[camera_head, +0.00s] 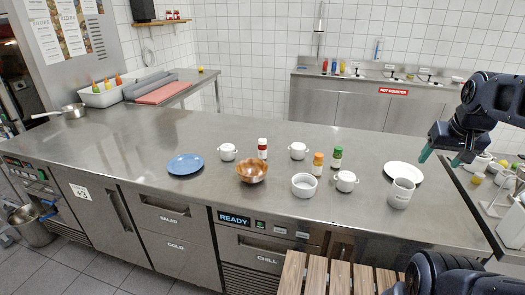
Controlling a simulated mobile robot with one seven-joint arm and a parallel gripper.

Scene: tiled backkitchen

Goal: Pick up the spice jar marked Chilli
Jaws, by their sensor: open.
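Three small spice jars stand upright on the steel counter (225,210). One has a white cap and a red and dark label (262,148). One is an orange jar (317,163) and one is a green-labelled jar (336,157). Their labels are too small to read, so I cannot tell which is marked Chilli. My gripper (440,158) with teal fingertips is at the right, open and empty, above the counter's right end and well to the right of the jars.
A wooden bowl (252,172), a white bowl (304,186) and several white lidded pots, one a pot (346,181), stand close around the jars. A white plate (402,171) and mug (400,194) are at the right. A blue plate (185,164) lies left.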

